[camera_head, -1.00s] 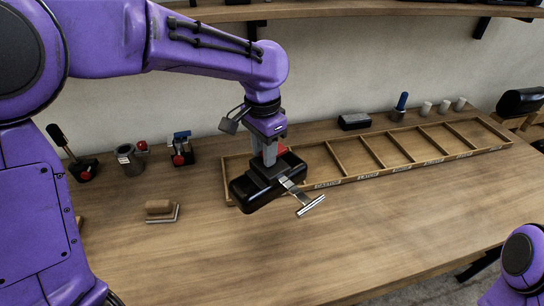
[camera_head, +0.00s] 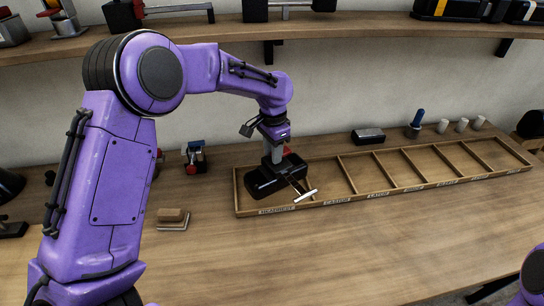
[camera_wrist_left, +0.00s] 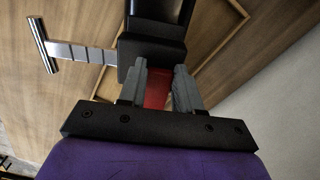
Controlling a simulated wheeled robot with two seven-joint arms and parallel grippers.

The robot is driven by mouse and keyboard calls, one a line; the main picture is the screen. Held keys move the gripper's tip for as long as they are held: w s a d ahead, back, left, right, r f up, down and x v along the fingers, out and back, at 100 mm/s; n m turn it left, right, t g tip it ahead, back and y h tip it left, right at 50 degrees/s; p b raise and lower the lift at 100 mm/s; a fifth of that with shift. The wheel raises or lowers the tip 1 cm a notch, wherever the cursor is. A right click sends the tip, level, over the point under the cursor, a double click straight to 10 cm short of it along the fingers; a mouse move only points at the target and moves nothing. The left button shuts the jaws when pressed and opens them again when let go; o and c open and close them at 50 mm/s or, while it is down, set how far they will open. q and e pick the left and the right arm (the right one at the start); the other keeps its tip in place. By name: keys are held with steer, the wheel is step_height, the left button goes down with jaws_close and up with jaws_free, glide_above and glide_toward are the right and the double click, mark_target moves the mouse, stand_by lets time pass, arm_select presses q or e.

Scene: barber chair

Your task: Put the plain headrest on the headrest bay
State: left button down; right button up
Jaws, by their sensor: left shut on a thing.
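The black headrest (camera_head: 262,182), with a flat metal stem and a silver crossbar, is held by my left gripper (camera_head: 272,160). I cannot tell whether the headrest touches the bay floor. In the left wrist view the headrest (camera_wrist_left: 160,14) lies beyond the fingers (camera_wrist_left: 158,80), its stem pointing left. A red patch shows between the fingers. My right gripper is out of view.
The other tray bays (camera_head: 410,170) to the right look empty. Behind the tray stand a black box (camera_head: 368,136), a blue-handled tool (camera_head: 416,124) and several pale cups (camera_head: 462,126). A brown block on a metal plate (camera_head: 172,218) lies left. The bench front is clear.

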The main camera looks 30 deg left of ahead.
arm_select(q)
steer(key=shift+w+a+f+p, duration=0.2)
steer(key=shift+w+a+f, duration=0.1)
steer(key=shift+w+f, duration=0.3)
steer(key=shift+w+a+f+p, duration=0.15)
steer(key=shift+w+a+f, duration=0.2)
steer(key=shift+f, duration=0.3)
steer(key=shift+w+f+p, duration=0.2)
steer(key=shift+f+p, duration=0.15)
steer(key=shift+f, duration=1.4)
steer(key=c, duration=0.8)
jaws_free()
steer(key=shift+s+f, duration=0.15)
step_height(320, 180, up, 12)
steer(key=shift+r+b, duration=0.15)
steer(key=shift+b, duration=0.9)
